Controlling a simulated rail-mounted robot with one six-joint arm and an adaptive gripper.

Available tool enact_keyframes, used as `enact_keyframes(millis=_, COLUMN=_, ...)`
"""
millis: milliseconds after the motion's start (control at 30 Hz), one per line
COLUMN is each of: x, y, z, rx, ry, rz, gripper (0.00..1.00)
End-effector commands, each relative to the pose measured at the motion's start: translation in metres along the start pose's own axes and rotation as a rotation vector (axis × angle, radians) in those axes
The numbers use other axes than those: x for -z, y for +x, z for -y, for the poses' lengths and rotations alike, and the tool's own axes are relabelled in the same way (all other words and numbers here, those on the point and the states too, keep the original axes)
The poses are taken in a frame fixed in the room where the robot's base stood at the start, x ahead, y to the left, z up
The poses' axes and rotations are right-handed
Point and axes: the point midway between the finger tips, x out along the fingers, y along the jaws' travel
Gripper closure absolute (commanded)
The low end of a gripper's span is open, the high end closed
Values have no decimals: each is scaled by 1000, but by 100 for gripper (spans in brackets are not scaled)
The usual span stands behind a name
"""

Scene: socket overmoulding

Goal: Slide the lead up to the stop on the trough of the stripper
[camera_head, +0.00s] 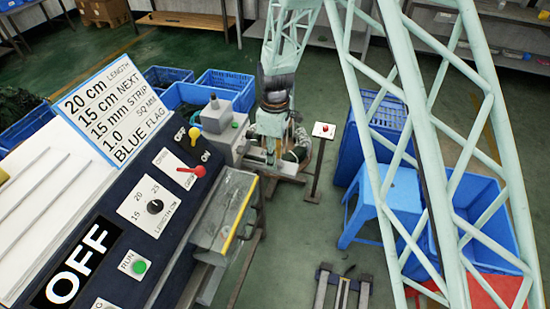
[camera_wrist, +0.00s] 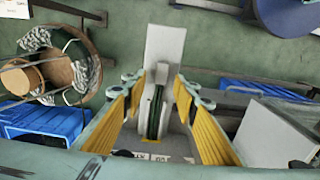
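The stripper is probably the grey machine (camera_head: 222,130) beside the far end of the control panel in the head view. In the wrist view a pale grey machine part (camera_wrist: 165,45) with a dark slot down its middle lies between and beyond my fingers. My gripper (camera_wrist: 157,90) has its two yellow-padded fingers spread apart. In the head view my gripper (camera_head: 271,150) is small, pointing down just right of the grey machine. I cannot make out the lead in either view, and no lead shows clearly between the fingers. The trough's stop cannot be told apart.
The control panel (camera_head: 155,205) fills the left of the head view, with a sign reading OFF (camera_head: 75,265). A blue stool (camera_head: 385,200) and blue crates (camera_head: 480,215) stand at right. A round bin of coiled material (camera_wrist: 60,65) is at left in the wrist view.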

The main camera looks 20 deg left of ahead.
Motion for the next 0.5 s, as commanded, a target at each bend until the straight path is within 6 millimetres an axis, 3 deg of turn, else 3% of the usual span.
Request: enact_keyframes(millis=500, x=0, y=-8, z=0, rx=-1, ry=0, rz=0, gripper=73)
